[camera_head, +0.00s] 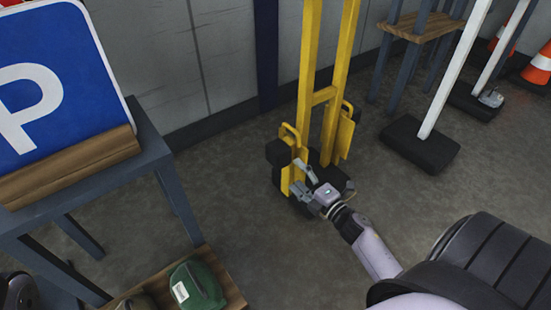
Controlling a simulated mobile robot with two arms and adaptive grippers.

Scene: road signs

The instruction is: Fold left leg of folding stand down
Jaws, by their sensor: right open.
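The yellow folding stand (324,96) stands upright near the wall, with two posts and a dark base on the floor. Its left leg (286,173) is a yellow plate with a loop handle and a black block at its upper left; it looks upright against the stand. The right leg (346,136) is a similar yellow plate, also upright. My right gripper (300,178) reaches in from the lower right and is open at the left leg's lower part. I cannot tell whether its fingers touch the leg. The gripper hides part of the stand's base. My left gripper is not in view.
A grey table (160,150) on the left holds a blue parking sign (58,85) in a wooden holder. A white post on a black foot (420,144) and traffic cones (540,66) stand right. Floor between is clear.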

